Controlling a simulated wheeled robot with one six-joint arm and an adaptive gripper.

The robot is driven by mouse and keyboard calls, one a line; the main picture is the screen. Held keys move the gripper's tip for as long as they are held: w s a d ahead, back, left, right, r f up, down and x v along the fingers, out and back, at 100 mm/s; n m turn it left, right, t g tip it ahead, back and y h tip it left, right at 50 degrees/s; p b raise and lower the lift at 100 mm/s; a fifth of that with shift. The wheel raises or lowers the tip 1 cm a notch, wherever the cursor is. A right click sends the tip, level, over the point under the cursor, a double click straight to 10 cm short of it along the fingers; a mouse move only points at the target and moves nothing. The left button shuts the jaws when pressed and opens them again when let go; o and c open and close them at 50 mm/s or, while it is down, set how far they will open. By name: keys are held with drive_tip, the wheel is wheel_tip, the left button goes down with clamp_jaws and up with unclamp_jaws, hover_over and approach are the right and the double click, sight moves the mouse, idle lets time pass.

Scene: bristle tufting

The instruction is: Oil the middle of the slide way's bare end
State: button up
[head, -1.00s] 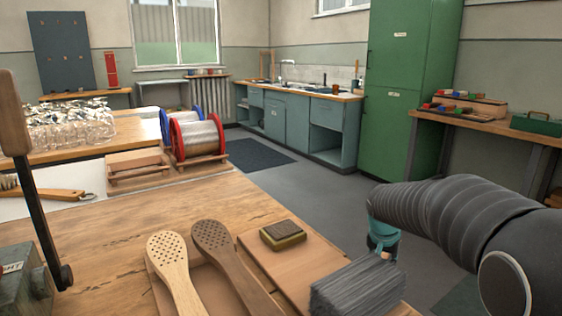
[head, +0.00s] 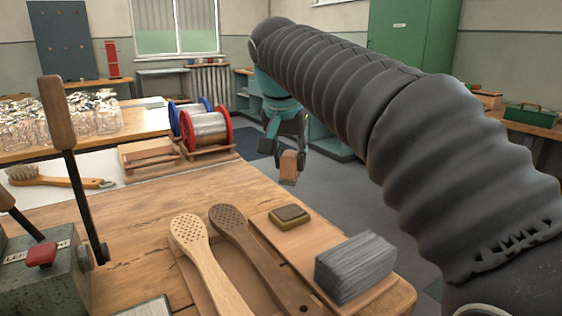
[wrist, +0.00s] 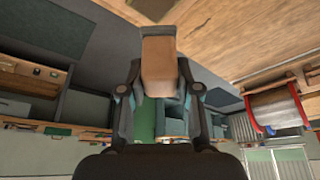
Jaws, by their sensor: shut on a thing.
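My gripper (head: 287,143) hangs over the floor past the far edge of the bench. In the wrist view the same block (wrist: 158,65) sits between both fingers of my gripper (wrist: 160,72). Its far face is hidden. I cannot pick out the slide way or its bare end with certainty. A green-grey machine body (head: 50,285) with a red knob and dark levers stands at the lower left. A pale metal strip (head: 148,309) beside it is cut off by the frame.
On the wooden bench (head: 140,245) lie two perforated wooden paddles (head: 190,235), a dark-topped pad (head: 289,216) and a grey bristle bundle (head: 355,267). A wooden-handled lever (head: 57,112) rises at left.

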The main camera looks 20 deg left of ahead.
sight(289, 179)
drive_tip(key=shift+s+d, duration=0.15)
drive_tip(key=shift+d, duration=0.15)
drive_tip(key=f+b, duration=0.2)
drive_tip(key=shift+s+a+f+b, duration=0.1)
drive_tip(key=shift+a+f+b, duration=0.1)
drive_tip(key=shift+f+b, duration=0.2)
wheel_tip(289, 179, down, 3)
drive_tip(key=b, duration=0.3)
drive_tip(key=shift+f+b, duration=0.45)
drive_tip(key=shift+f, duration=0.1)
idle(1.2)
drive_tip(key=shift+r+p, duration=3.35)
drive_tip(key=shift+r, duration=0.2)
